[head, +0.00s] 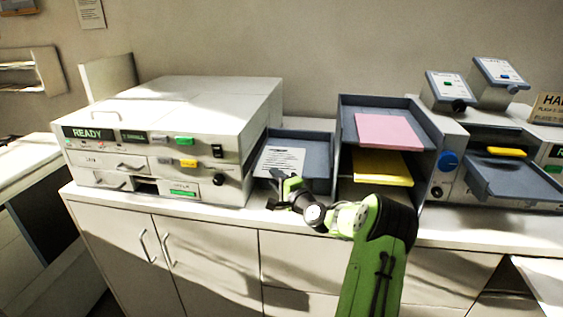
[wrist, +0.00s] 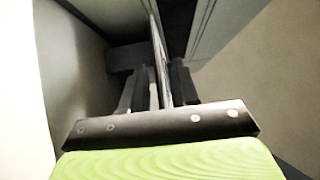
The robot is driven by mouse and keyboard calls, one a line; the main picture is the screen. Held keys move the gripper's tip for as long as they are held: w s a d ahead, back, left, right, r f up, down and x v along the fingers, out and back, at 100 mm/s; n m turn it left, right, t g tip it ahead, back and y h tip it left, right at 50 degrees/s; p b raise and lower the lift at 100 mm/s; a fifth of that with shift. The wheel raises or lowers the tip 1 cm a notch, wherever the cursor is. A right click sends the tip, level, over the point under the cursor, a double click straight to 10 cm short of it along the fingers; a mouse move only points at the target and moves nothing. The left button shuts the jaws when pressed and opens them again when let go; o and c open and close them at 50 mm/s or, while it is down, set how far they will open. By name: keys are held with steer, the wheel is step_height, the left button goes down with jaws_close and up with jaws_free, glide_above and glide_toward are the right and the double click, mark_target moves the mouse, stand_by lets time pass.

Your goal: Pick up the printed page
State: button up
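The printed page (head: 280,161), white with lines of dark text, lies in the grey-blue tray (head: 318,178) between the white machine and the stacked trays in the head view. My gripper (head: 276,192) is at the tray's front, just below the page's near edge. Its two dark fingers stand apart, so it looks open. In the wrist view the gripper (wrist: 160,88) has a thin pale strip running between its fingers. I cannot tell whether that strip is the page's edge or part of the tray, nor whether a finger touches the page.
A white machine (head: 160,130) marked READY stands left of the tray. Stacked trays to the right hold pink paper (head: 388,132) and yellow paper (head: 380,167). Another machine with a grey tray (head: 515,182) is at the far right. Cabinet doors (head: 205,260) are below the counter.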

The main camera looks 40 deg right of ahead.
jaws_close()
